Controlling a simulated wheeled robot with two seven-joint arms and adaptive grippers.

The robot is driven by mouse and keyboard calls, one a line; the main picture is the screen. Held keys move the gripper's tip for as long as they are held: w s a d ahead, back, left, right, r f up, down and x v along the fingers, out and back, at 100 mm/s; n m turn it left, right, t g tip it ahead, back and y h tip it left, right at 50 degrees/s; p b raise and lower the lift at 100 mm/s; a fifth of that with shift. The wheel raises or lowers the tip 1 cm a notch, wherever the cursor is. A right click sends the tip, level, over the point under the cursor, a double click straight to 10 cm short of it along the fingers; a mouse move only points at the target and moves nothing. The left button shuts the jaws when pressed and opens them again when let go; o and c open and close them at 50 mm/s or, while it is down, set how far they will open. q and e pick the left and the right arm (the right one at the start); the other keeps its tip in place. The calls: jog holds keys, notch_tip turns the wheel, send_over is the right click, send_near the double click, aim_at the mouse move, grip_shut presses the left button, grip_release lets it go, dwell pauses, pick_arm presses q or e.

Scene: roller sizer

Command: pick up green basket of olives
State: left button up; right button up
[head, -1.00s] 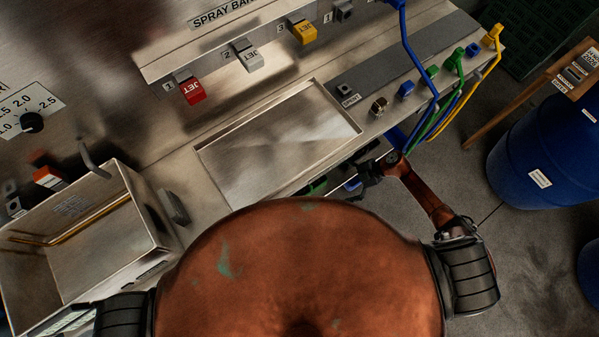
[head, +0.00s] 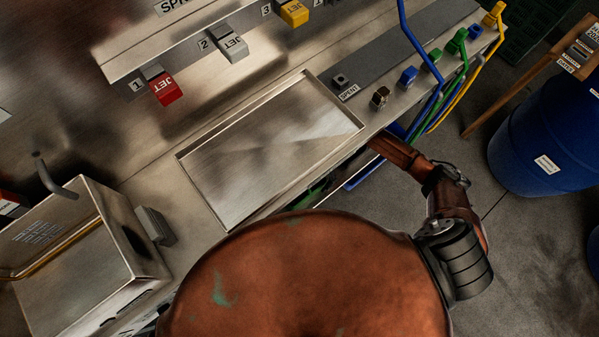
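No basket of olives can be made out clearly. A sliver of something green (head: 318,190) shows below the counter's front edge, between the counter and my body; I cannot tell whether it is a basket. My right arm reaches from the right in under the counter edge beside the shallow steel tray, and its gripper is hidden there. My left gripper is out of view.
The shallow steel tray (head: 270,145) looks empty. Red (head: 164,88), grey (head: 232,46) and yellow (head: 293,12) jet switches line the panel. Coloured hoses hang by the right arm. A blue barrel (head: 550,135) stands right.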

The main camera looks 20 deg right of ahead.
aim_at(299, 201)
jog(key=shift+s+a, duration=0.25)
jog(key=shift+a, duration=0.55)
jog(key=a, duration=0.1)
jog(key=s+a, duration=0.1)
jog(key=a, duration=0.1)
jog(key=shift+s+a, duration=0.2)
jog(key=shift+a, duration=0.05)
jog(key=shift+f+b, duration=0.55)
jog(key=shift+f, duration=0.1)
jog(key=shift+r, duration=0.1)
jog(key=shift+a, duration=0.1)
jog(key=c, duration=1.7)
